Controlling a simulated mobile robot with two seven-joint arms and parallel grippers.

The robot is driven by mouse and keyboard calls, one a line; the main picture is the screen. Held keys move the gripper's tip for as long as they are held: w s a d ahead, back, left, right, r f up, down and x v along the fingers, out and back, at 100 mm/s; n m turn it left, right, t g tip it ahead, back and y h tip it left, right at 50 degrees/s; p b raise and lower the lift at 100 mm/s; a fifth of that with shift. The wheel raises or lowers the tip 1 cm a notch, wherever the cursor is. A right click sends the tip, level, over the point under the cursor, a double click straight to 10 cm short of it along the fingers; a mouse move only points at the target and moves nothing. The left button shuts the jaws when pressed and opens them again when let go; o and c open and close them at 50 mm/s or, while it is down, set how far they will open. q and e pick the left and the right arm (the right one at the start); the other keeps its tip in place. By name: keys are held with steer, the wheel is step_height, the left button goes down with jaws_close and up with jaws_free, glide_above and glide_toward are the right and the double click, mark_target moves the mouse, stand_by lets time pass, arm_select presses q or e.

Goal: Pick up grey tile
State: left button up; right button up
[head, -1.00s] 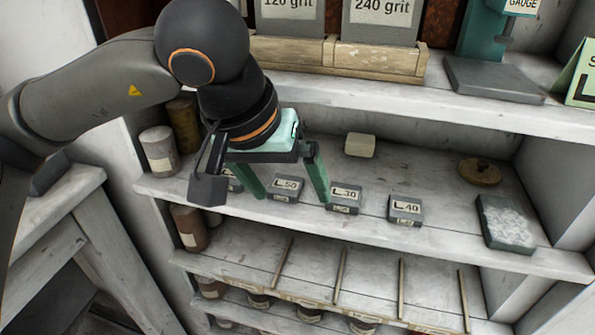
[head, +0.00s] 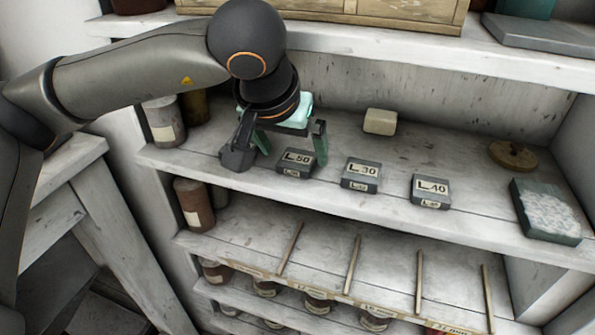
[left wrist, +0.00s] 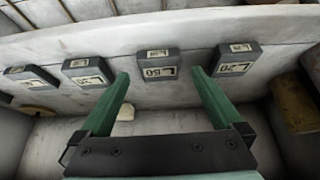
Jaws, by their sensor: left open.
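Several small grey tiles with labels stand in a row on the middle shelf. In the head view these are the L 50 tile (head: 296,163), the L 30 tile (head: 361,174) and the L 40 tile (head: 431,190). The left wrist view also shows an L 20 tile (left wrist: 235,60); the gripper hides it in the head view. My left gripper (head: 293,158) is open and empty, its green fingers pointing down by the L 50 tile. In the left wrist view, the L 50 tile (left wrist: 158,65) appears between and beyond the fingertips. My right gripper is out of view.
A beige block (head: 380,121) lies behind the tiles. A round wooden lid (head: 513,155) and a larger speckled slab (head: 545,210) are at the right. Jars (head: 164,122) stand at the left end. The shelf above (head: 400,48) overhangs the back.

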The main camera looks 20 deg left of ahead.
arm_select(q)
steer(key=shift+b+x, duration=0.3)
steer(key=shift+x, duration=0.85)
steer(key=c, duration=1.5)
steer(key=shift+r, duration=0.2)
